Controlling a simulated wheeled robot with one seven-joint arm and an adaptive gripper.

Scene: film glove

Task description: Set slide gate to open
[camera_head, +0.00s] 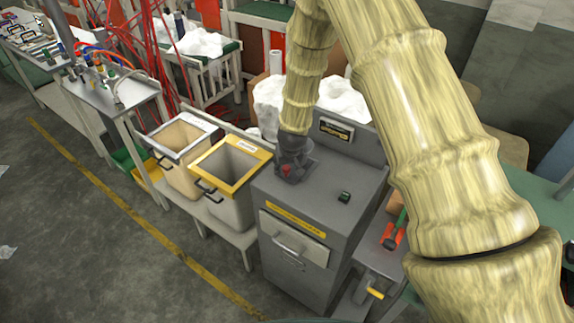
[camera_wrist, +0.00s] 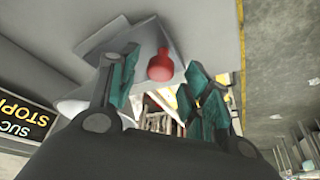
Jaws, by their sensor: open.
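A grey cabinet (camera_head: 310,215) stands in the middle of the head view. A red knob (camera_head: 286,169), apparently the slide gate's handle, is at the left of its top, beside a grey raised part. My gripper (camera_head: 295,163) is right above this spot and hides part of it. In the wrist view my gripper (camera_wrist: 164,66) is open, with a teal finger on each side. The red knob (camera_wrist: 160,66) shows between the fingers, nearer the left one, in front of a grey plate (camera_wrist: 110,38). I cannot tell whether any finger touches it.
A yellow-rimmed bin (camera_head: 228,168) and a white-rimmed bin (camera_head: 180,145) stand left of the cabinet. A small dark switch (camera_head: 344,197) is on its top. A sign panel (camera_head: 337,130) rises behind. Red-handled tools (camera_head: 392,238) lie at right. The floor (camera_head: 90,245) at front left is clear.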

